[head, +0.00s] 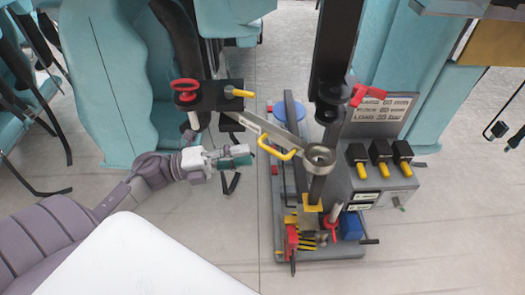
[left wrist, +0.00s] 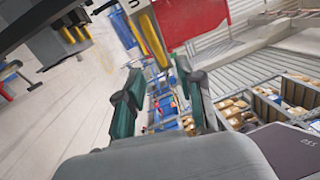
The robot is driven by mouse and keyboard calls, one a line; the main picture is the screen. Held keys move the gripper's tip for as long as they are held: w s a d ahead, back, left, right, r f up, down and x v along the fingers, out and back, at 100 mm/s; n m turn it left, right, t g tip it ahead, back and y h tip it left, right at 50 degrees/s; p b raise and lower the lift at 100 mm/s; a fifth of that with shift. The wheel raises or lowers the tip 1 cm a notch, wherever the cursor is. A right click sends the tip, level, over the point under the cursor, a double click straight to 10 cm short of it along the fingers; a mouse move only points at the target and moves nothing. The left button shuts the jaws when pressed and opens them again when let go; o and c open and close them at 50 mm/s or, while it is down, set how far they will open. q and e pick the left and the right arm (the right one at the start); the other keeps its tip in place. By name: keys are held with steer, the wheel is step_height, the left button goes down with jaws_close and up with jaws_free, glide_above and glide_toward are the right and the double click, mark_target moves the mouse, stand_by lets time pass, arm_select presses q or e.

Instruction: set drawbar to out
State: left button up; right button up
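In the head view a grey bar (head: 262,131) slopes from a black block down right to a round metal eye (head: 319,157); it looks like the drawbar. A yellow handle (head: 279,151) stands on its side. My left gripper (head: 246,155) is to the left of this handle, apart from it in the picture, with its fingers pointing right. In the left wrist view the two dark green fingers (left wrist: 163,103) are spread, with nothing held between them. A yellow rod (left wrist: 154,42) and a red panel show beyond the fingertips. My right gripper is not in view.
The black block (head: 213,95) carries a red ring handle (head: 185,88) and a yellow knob (head: 238,93). A grey cart (head: 320,252) with several yellow-tipped levers stands right of my gripper. Teal seats (head: 108,75) are behind. A white surface (head: 140,262) is at the front left.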

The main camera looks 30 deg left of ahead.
arm_select(q)
steer(key=v, duration=0.4)
steer(key=shift+s+a, duration=0.25)
steer(key=shift+a, duration=0.1)
steer(key=w+a+f+n+t+y, duration=0.25)
steer(key=a+f+n+y, duration=0.2)
steer(key=f+n, duration=0.35)
steer(key=w+a+f+n+t+y, duration=0.1)
steer(key=a+f+n+t+y, duration=0.2)
steer(key=f+n+y, duration=0.45)
steer(key=s+f+n+g+y, duration=0.2)
steer(key=f+n, duration=0.1)
steer(key=f, duration=0.7)
steer(key=s+f+n+g+y, duration=0.1)
steer(key=s+f+n+g, duration=0.15)
steer(key=f, duration=0.75)
steer(key=s+d+f+n+g+y, duration=0.1)
steer(key=s+d+f+n+g, duration=0.35)
steer(key=s+f, duration=0.9)
steer(key=s+d+f+n+g, duration=0.1)
steer(key=s+d+f+g, duration=0.2)
steer(key=s, duration=0.4)
steer(key=s+d+f+n+g, duration=0.1)
steer(key=s+d+f+g, duration=0.3)
steer(key=s+d+f, duration=0.2)
steer(key=shift+s+d+f, duration=0.3)
steer(key=shift+s+d, duration=0.25)
steer(key=shift+s, duration=0.7)
steer(key=shift+a, duration=0.1)
